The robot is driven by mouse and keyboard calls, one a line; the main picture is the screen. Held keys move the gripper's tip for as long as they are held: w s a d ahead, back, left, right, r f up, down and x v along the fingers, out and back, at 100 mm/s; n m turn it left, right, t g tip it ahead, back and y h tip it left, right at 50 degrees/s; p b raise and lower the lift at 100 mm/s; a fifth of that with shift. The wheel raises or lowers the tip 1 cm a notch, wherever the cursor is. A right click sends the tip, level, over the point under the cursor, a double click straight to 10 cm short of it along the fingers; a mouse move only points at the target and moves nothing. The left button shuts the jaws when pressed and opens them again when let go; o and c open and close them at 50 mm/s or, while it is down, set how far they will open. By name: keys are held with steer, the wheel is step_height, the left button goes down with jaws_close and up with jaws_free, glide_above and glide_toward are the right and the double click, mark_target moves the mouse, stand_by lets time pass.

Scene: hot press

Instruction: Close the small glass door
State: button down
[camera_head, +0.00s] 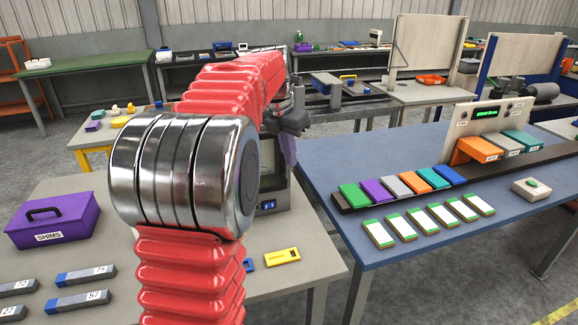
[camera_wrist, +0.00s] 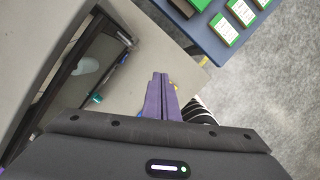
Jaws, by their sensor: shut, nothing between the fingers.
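The small glass door (camera_wrist: 92,62) shows in the wrist view as a dark-framed pane at the left, slanting from upper right to lower left. I cannot tell how far it stands open. In the head view its grey machine (camera_head: 272,197) stands on the near left table, mostly hidden behind my red arm. My gripper (camera_wrist: 160,76) has purple fingers, shut together and empty, to the right of the door frame and apart from it in the picture. In the head view my gripper (camera_head: 289,150) hangs just above the machine, partly hidden by my arm.
A purple box (camera_head: 54,219) and several labelled bars lie on the near left table (camera_head: 190,292). A yellow tag (camera_head: 282,257) lies near its front edge. A blue table (camera_head: 385,265) with several coloured blocks stands to the right, across a narrow gap.

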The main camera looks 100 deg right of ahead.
steer(key=v, duration=0.3)
steer(key=shift+s+a+r, duration=0.2)
steer(key=shift+r, duration=0.1)
stand_by(0.6)
